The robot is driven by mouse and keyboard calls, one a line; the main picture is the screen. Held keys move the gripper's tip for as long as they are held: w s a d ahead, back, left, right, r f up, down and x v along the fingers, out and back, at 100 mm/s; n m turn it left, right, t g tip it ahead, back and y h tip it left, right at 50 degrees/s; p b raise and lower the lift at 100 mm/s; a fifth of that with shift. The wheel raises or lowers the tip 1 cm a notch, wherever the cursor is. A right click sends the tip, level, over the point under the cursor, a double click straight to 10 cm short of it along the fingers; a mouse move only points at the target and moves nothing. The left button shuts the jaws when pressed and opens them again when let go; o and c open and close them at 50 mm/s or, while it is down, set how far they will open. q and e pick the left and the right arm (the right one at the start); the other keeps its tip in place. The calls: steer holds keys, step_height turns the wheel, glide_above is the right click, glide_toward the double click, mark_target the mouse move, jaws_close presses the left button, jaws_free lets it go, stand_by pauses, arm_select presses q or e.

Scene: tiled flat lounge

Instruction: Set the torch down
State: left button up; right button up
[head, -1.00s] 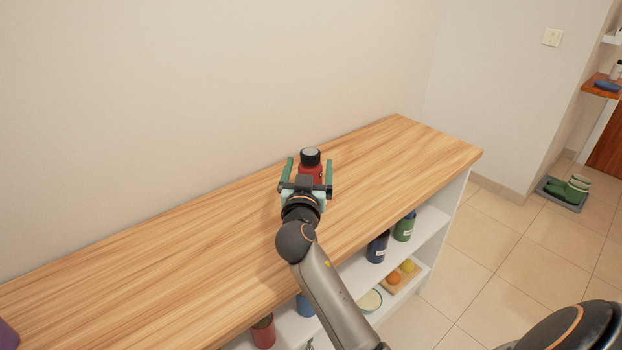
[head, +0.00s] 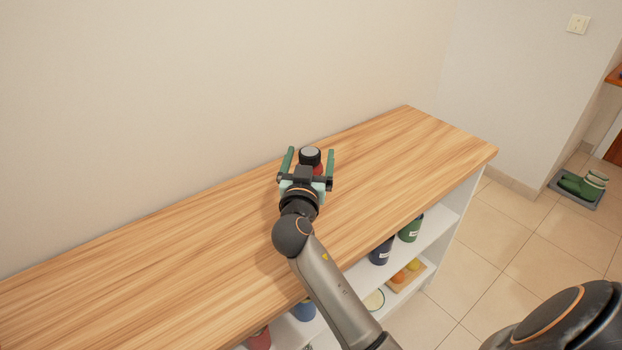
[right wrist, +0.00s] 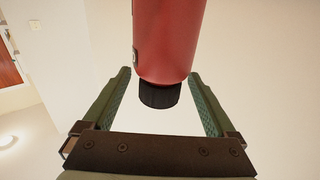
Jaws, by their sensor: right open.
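The torch (head: 310,154) is red with a black end and a grey top face. It stands upright on the wooden counter top (head: 215,235), near the wall. My right gripper (head: 310,151) is open, with one green finger on each side of the torch. In the right wrist view the red torch body (right wrist: 168,40) and its black end lie between the spread fingers, with gaps on both sides. The gripper hides the torch's lower part in the head view. My left gripper is not in view.
The counter top is bare on both sides of the torch. Shelves below hold a dark blue bottle (head: 381,251), a green bottle (head: 410,229) and a board with fruit (head: 406,274). The wall rises behind the counter.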

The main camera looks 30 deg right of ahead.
jaws_close()
stand_by(0.7)
steer(key=shift+r, duration=0.1)
